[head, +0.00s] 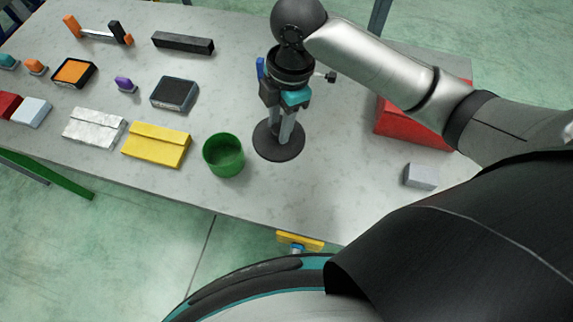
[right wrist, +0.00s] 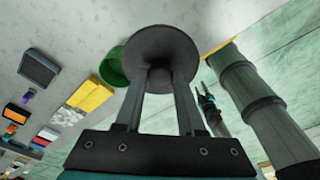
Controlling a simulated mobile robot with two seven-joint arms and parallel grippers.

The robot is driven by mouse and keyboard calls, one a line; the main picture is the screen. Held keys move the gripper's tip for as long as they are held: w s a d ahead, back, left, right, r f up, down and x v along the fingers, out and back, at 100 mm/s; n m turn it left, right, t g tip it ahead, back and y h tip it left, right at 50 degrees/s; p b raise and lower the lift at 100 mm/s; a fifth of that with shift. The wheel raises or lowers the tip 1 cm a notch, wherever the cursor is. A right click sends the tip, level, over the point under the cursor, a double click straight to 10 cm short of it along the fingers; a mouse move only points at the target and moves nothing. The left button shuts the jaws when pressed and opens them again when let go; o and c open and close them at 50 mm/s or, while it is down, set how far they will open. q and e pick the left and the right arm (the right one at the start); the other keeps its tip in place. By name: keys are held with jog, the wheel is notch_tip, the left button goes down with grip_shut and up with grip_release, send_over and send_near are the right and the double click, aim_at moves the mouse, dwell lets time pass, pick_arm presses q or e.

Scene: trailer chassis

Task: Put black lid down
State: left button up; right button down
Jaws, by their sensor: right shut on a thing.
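The black lid (head: 279,148) is a flat round disc with a knob in its middle, to the right of the open green pot (head: 223,156) in the head view. My right gripper (head: 286,130) points down and is shut on the lid's knob. In the right wrist view the lid (right wrist: 160,50) lies level beyond the fingertips and hides part of the green pot (right wrist: 113,68). I cannot tell whether the lid touches the table. My left gripper (right wrist: 206,100) seems to show small and dark in the right wrist view; its fingers are too small to judge.
Yellow (head: 156,146) and white (head: 93,127) boxes stand left of the pot on the grey table (head: 290,205). A dark-topped block (head: 174,94) lies behind. A red box (head: 405,120) and grey block (head: 420,176) are at right. The table in front of the lid is clear.

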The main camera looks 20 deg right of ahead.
notch_tip(320, 180, down, 14)
jog(key=shift+a+f+b, duration=0.1)
jog(key=shift+b, duration=0.6)
jog(key=shift+f+b, duration=0.3)
jog(key=shift+f, duration=1.8)
jog(key=shift+f, duration=0.1)
jog(key=c, duration=0.5)
grip_release()
jog(key=r, duration=0.4)
jog(key=d+r+p, duration=0.1)
jog(key=r, duration=0.7)
jog(key=shift+w+d, duration=0.15)
jog(key=shift+d, duration=0.25)
